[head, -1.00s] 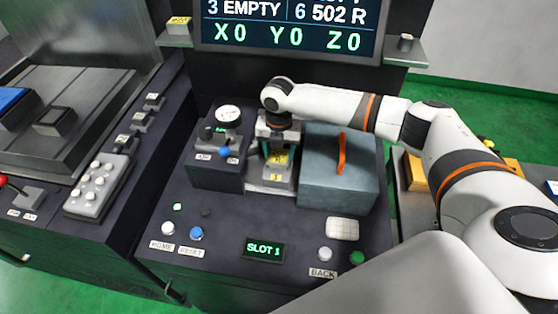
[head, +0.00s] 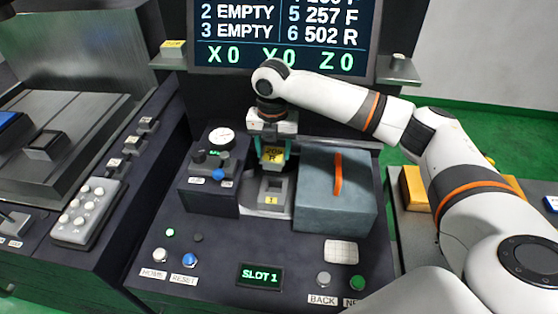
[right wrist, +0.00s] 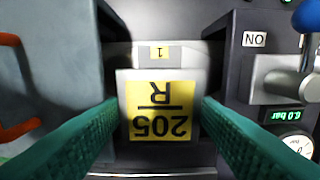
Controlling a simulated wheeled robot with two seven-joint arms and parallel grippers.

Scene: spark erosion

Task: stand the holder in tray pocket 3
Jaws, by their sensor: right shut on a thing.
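The holder (head: 272,154) has a grey block body and a yellow label; in the right wrist view (right wrist: 160,108) the label reads 205 R, upside down. My right gripper (head: 272,150), with green fingers, is shut on it. The holder hangs roughly upright above the grey seat marked 1 (head: 271,194), which shows a dark square opening. In the right wrist view the green fingers press the block from both sides. A numbered tray pocket 3 cannot be made out in these views. My left gripper is not in view.
A blue-grey box with an orange handle (head: 338,174) stands right of the seat; a gauge block with valves (head: 209,172) stands left. Behind is a screen (head: 283,32) reading 3 EMPTY. A shelf with a yellow block (head: 414,188) is at the right, partly behind my arm.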

